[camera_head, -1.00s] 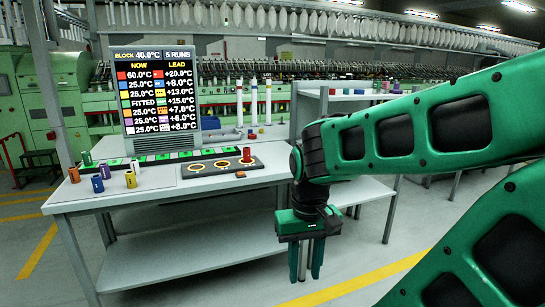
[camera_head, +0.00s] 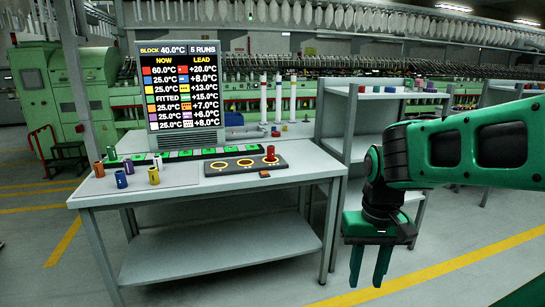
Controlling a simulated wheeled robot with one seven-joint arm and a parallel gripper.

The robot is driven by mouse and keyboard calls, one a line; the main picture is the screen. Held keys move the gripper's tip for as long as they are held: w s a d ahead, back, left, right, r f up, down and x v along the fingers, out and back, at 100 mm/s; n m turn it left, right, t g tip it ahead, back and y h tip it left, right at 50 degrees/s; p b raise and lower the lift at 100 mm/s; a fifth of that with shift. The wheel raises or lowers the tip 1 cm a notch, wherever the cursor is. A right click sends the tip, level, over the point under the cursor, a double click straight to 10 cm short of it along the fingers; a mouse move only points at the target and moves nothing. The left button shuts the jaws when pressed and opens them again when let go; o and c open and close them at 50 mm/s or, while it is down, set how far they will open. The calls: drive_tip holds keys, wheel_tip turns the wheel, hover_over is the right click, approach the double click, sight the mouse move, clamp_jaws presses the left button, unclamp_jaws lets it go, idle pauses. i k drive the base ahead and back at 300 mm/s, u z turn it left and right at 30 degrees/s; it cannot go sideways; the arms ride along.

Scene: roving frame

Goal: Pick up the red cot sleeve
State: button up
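The other two rings look empty. My gripper (camera_head: 368,283) hangs pointing down to the right of the bench, in front of a shelf unit. Its two green fingers are apart with nothing between them. It is clear of the sleeve and appears lower than the bench top.
Orange (camera_head: 98,170), green (camera_head: 111,153), blue (camera_head: 121,179), yellow (camera_head: 154,176) and purple (camera_head: 158,163) sleeves stand on the bench's left. A display board (camera_head: 182,85) rises behind them. A grey shelf unit (camera_head: 352,148) stands at right. Floor in front looks clear.

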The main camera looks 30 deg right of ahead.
sight(271, 149)
drive_tip(key=i, duration=1)
drive_tip(key=u, duration=0.05)
